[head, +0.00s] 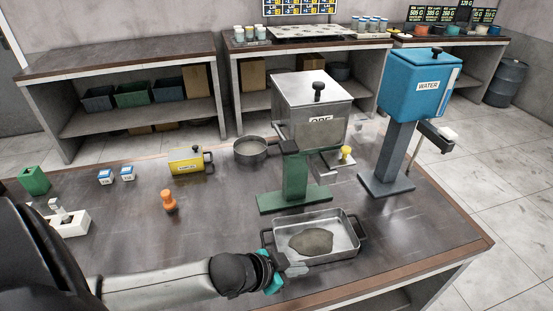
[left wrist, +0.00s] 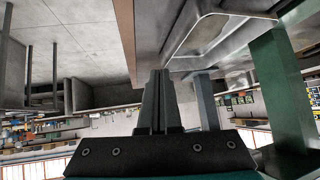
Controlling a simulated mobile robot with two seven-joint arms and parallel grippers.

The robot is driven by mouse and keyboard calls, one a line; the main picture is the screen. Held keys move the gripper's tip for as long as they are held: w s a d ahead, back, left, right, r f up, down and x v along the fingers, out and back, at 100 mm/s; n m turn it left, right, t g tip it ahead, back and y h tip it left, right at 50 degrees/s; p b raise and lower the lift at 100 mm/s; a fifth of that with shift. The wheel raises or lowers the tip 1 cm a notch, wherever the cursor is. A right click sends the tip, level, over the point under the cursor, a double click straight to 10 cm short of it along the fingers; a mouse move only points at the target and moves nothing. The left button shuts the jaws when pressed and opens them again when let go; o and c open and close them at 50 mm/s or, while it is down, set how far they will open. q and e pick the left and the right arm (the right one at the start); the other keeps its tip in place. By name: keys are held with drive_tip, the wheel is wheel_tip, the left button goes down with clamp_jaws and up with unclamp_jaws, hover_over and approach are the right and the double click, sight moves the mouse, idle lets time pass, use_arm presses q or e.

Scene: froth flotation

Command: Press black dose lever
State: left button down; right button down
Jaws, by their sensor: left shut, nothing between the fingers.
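The ore hopper (head: 312,92) is a grey metal box on a green stand (head: 295,180), with part of its label showing. A dark piece (head: 289,147) sits under its front; I cannot tell whether it is the black dose lever. A blue water tank (head: 413,85) stands to its right on a grey post, with a dark arm with a pale end (head: 437,135) at its side. A metal tray (head: 345,253) holding a grey-brown ore heap (head: 311,241) lies before the hopper. My left gripper (head: 301,269) is shut and empty, by the tray's front left corner; its fingers show in the left wrist view (left wrist: 161,75).
A round pan (head: 251,152), a yellow box (head: 186,161), an orange knob-topped piece (head: 168,201) and a green block (head: 34,181) stand on the dark table (head: 215,240). A yellow-knobbed piece (head: 347,153) is right of the green stand.

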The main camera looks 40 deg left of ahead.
use_arm(q)
drive_tip(key=w+a+r+m+t+h+p, duration=0.1)
drive_tip(key=a+r+h, duration=0.15)
drive_tip(key=r, duration=0.35)
drive_tip(key=w+a+r+m+h, duration=0.1)
drive_tip(key=w+a+r+h, duration=0.15)
drive_tip(key=r, duration=0.25)
drive_tip(key=t+h+p, duration=0.1)
drive_tip(key=t+p, duration=0.1)
approach(282, 137)
drive_tip(key=s+d+r, duration=0.1)
drive_tip(key=s+r, duration=0.3)
drive_tip(key=r, duration=0.3)
drive_tip(key=shift+d, duration=0.1)
drive_tip(key=shift+w+g, duration=0.1)
drive_tip(key=shift+g, duration=0.2)
drive_tip(key=w+d+f+b, duration=0.3)
drive_tip(key=w+d+f, duration=0.3)
drive_tip(key=w, duration=0.1)
drive_tip(key=shift+f, duration=0.25)
drive_tip(key=shift+w+d, duration=0.15)
